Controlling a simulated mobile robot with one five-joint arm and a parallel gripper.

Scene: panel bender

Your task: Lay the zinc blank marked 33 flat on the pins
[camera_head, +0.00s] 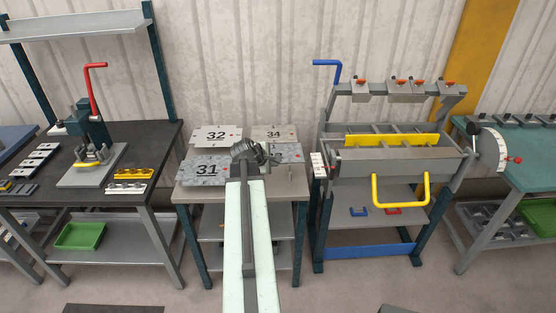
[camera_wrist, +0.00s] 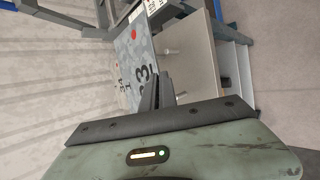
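A grey mottled blank (camera_head: 288,150) lies at the right of the small stand's top, partly hidden behind my gripper. In the wrist view the blank (camera_wrist: 127,50) shows a red dot and a black figure 3; the rest of its number is partly covered. My gripper (camera_head: 256,153) is over the middle of the stand at the blank's left side. In the wrist view its dark fingers (camera_wrist: 157,88) look close together at the blank's edge; whether they grip it is unclear. The panel bender (camera_head: 400,155) stands to the right, with a yellow bar; I cannot make out its pins.
Blanks 31 (camera_head: 207,170), 32 (camera_head: 213,135) and 34 (camera_head: 273,132) lie on the stand (camera_head: 285,185). A small upright peg (camera_head: 290,172) stands at its front right. The bender has a blue lever (camera_head: 328,63) and yellow handle (camera_head: 401,203). A dark bench (camera_head: 150,140) is left.

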